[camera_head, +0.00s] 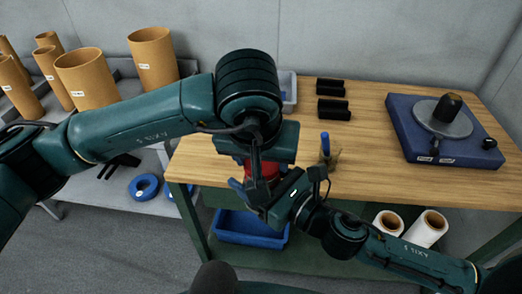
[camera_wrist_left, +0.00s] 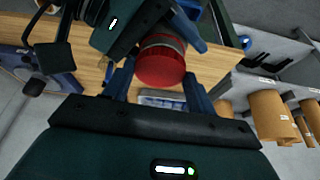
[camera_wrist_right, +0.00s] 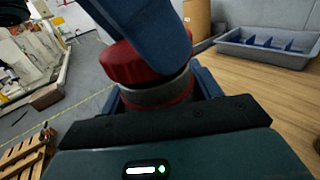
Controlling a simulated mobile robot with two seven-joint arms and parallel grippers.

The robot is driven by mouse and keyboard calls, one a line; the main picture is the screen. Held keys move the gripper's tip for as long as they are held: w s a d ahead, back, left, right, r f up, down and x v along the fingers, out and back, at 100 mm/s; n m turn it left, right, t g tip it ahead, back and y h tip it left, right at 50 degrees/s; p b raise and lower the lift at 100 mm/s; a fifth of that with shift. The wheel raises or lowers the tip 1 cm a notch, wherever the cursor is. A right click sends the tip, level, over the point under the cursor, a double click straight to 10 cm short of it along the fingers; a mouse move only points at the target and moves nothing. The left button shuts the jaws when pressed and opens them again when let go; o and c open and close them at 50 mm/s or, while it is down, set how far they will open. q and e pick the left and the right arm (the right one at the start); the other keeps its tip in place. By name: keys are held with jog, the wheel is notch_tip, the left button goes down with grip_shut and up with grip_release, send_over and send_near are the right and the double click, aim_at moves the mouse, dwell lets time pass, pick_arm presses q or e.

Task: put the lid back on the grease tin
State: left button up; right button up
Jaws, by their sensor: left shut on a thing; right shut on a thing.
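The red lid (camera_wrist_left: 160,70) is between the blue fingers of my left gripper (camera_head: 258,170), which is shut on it. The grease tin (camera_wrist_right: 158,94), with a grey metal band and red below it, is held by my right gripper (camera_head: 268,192). In the right wrist view the lid (camera_wrist_right: 128,64) sits at the tin's top, tilted and set off to the left. A left finger hides part of both. I cannot tell whether the lid is seated. In the head view only a patch of red shows between the grippers, which hide the rest.
The wooden table (camera_head: 375,165) lies behind the grippers. On it are black holders (camera_head: 333,110), a blue-handled brush in a jar (camera_head: 328,152), a grey tray (camera_head: 288,92) and a blue plate with a round fixture (camera_head: 402,130). A blue bin (camera_head: 250,230) stands below.

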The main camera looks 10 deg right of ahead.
pick_arm(q)
jog(key=shift+f, duration=0.2)
jog(key=shift+f, duration=0.55)
dwell(0.4)
pick_arm(e)
grip_shut()
pick_arm(q)
jog(key=m, duration=0.1)
jog(key=m+h, duration=0.1)
jog(key=m, duration=0.1)
jog(key=m+g, duration=0.1)
jog(key=m, duration=0.1)
jog(key=shift+w+a+h, duration=0.25)
jog(key=shift+a+h, duration=0.05)
jog(key=shift+a, duration=0.05)
jog(key=m+g, duration=0.1)
jog(key=m, duration=0.1)
jog(key=m+h, duration=0.1)
jog(key=m, duration=0.2)
jog(key=shift+w+g, duration=0.1)
jog(key=shift+g, duration=0.3)
jog(key=o, duration=0.9)
